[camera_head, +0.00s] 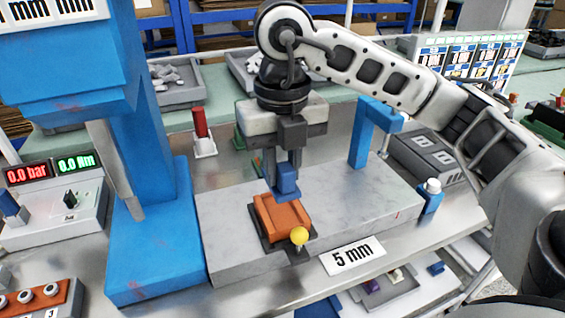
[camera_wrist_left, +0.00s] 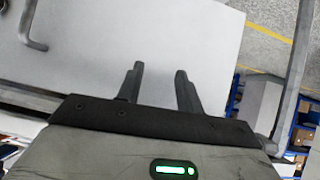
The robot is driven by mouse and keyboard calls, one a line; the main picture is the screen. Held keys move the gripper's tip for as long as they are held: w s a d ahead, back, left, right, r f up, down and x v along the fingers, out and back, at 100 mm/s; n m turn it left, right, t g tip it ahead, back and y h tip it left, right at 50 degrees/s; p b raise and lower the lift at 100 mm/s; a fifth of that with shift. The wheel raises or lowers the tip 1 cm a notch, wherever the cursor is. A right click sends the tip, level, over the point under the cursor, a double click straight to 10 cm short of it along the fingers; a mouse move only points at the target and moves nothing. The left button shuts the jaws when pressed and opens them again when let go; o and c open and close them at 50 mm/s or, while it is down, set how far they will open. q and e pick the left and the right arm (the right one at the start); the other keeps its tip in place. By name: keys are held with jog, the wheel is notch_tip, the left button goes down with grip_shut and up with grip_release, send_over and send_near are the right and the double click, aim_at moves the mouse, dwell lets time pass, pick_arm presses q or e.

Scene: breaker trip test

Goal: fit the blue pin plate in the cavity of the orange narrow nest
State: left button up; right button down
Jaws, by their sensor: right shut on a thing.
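My right gripper (camera_head: 287,165) comes down from above at the middle of the head view. It is shut on the blue pin plate (camera_head: 287,184), which has a block-like upper part between the fingers and a wider base. The plate is upright, right at the top of the orange narrow nest (camera_head: 279,213). I cannot tell whether it touches the nest, and the cavity is hidden behind or under the plate. The nest sits on a dark base on a grey stone slab. My left gripper (camera_wrist_left: 157,88) shows only in the left wrist view, with its fingers apart and nothing between them.
A yellow ball knob (camera_head: 299,236) stands at the nest's front right. A tall blue press frame (camera_head: 154,230) is on the left, and a blue bracket (camera_head: 363,135) stands behind right. The slab (camera_head: 235,240) is clear left of the nest.

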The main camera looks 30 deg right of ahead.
aim_at(283, 191)
notch_tip(283, 191, down, 4)
jog(key=b, duration=0.2)
jog(key=shift+r+b, duration=0.2)
jog(key=shift+b, duration=0.1)
pick_arm(q)
jog(key=shift+w+d+f, duration=0.15)
jog(key=shift+d+f, duration=0.2)
jog(key=shift+f, duration=0.1)
pick_arm(e)
jog(key=shift+f, duration=0.2)
pick_arm(q)
jog(key=shift+n, duration=0.3)
jog(key=shift+f+b, duration=0.3)
jog(key=shift+b, duration=0.1)
jog(key=shift+f, duration=0.15)
pick_arm(e)
jog(key=shift+f, duration=0.15)
dwell(0.3)
pick_arm(q)
jog(key=shift+f+b, duration=0.3)
jog(key=shift+b, duration=0.15)
pick_arm(e)
jog(key=shift+f, duration=0.35)
pick_arm(q)
jog(key=shift+f+b, duration=0.45)
pick_arm(e)
jog(key=shift+f, duration=0.5)
